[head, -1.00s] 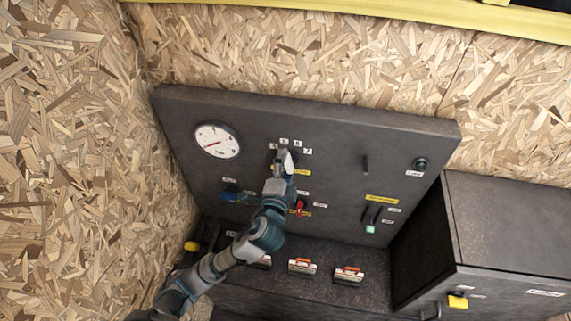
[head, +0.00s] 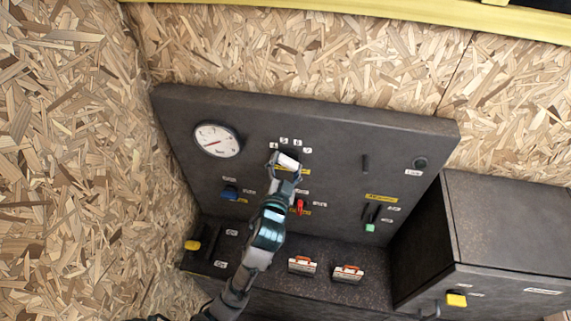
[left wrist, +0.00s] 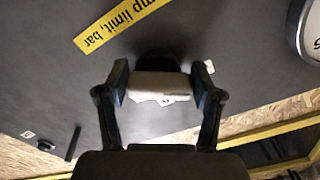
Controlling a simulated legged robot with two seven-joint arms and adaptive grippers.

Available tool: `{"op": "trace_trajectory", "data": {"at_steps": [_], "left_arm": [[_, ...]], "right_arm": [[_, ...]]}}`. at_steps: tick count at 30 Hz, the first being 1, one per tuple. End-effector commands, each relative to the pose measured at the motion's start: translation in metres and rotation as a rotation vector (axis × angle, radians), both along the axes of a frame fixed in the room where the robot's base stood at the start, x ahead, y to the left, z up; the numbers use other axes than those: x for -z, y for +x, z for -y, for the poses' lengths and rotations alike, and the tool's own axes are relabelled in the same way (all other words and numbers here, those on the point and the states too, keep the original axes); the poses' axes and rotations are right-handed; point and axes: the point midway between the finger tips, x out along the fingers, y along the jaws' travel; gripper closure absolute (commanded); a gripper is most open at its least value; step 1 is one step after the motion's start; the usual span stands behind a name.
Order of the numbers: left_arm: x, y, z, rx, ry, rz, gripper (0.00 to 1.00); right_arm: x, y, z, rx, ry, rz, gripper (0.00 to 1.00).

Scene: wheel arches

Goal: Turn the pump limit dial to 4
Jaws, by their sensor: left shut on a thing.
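The pump limit dial shows in the head view as a pale handle (head: 288,161) on the upper middle of the dark panel. Small white number tags, among them 5 (head: 284,141) and 6 (head: 297,142), stand above it. In the left wrist view the pale handle bar (left wrist: 160,84) sits across a black round base (left wrist: 157,62). My left gripper (head: 284,162) is shut on this handle, one finger at each end. The fingers also show in the left wrist view (left wrist: 160,83). The gripper covers part of the dial, and I cannot tell which number it points to. My right gripper is not in view.
A yellow label (left wrist: 115,22) reading "mp limit, bar" is beside the dial. A round gauge (head: 217,140) is to the left. A blue switch (head: 229,192), a red switch (head: 299,206) and a green-tipped lever (head: 370,226) are lower on the panel. A dark cabinet (head: 510,230) stands at the right.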

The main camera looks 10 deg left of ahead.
Motion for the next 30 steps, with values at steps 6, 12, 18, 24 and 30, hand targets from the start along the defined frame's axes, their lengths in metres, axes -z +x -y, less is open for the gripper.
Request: {"op": "trace_trajectory", "data": {"at_steps": [6, 12, 18, 24, 30], "left_arm": [[0.0075, 0.0002, 0.0017, 0.002, -0.04, -0.018, 0.68], [0.0078, 0.0002, 0.0016, 0.001, -0.048, -0.019, 0.68], [0.008, 0.0002, 0.0016, 0.001, -0.048, -0.019, 0.68], [0.006, 0.0001, 0.0012, 0.001, -0.048, -0.014, 0.08], [0.0033, 0.0001, 0.0006, 0.0, -0.047, -0.008, 0.08]], "right_arm": [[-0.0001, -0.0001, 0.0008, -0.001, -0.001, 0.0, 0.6], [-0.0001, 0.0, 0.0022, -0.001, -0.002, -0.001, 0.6], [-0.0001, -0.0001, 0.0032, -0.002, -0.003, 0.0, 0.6], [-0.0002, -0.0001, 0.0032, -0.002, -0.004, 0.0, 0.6], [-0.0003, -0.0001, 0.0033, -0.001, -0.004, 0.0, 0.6]]}}
